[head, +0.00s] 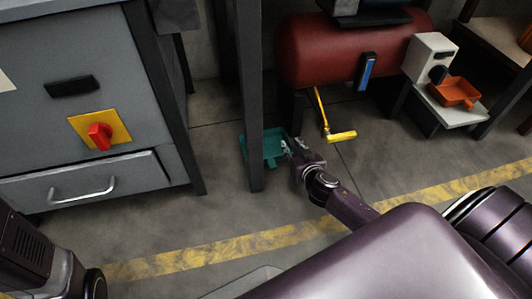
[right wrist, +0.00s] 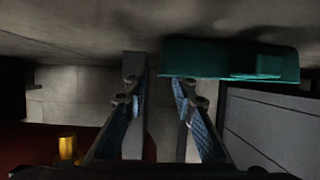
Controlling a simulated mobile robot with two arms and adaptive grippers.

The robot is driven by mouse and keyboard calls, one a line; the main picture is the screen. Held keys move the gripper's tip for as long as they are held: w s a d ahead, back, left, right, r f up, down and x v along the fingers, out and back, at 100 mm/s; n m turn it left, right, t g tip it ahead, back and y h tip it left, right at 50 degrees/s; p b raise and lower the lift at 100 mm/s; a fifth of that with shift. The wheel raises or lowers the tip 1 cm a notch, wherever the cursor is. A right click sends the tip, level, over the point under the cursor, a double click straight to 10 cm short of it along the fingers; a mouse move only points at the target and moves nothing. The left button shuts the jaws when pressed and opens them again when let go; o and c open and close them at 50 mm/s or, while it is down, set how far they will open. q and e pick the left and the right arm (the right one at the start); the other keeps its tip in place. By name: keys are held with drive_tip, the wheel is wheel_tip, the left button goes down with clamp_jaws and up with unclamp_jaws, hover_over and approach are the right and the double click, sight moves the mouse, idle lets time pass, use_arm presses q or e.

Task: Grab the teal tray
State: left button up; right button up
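The teal tray (head: 254,146) is low near the floor, partly behind a dark upright post, with a small tab on its near side. In the right wrist view the tray (right wrist: 200,58) fills the upper right, with a block-like tab (right wrist: 257,66) on its face. My right gripper (head: 286,147) is at the tray's right end in the head view. In the right wrist view its fingers (right wrist: 157,92) are apart with nothing gripped between them. One fingertip is close to the tray's edge; I cannot tell if they touch. My left gripper is out of view.
The dark post (head: 250,95) stands close by the tray. A grey cabinet (head: 60,130) with a red knob is at left. A red tank (head: 345,50) with a yellow-handled lever (head: 341,136) is behind. An orange tray (head: 455,93) sits at right. Floor in front is clear.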

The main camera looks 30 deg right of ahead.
sight(289, 142)
drive_tip(key=b+x, duration=0.1)
drive_tip(key=x, duration=0.2)
drive_tip(key=shift+w+d+f, duration=0.1)
drive_tip(key=shift+w+f, duration=0.15)
drive_tip(key=shift+w, duration=0.05)
clamp_jaws()
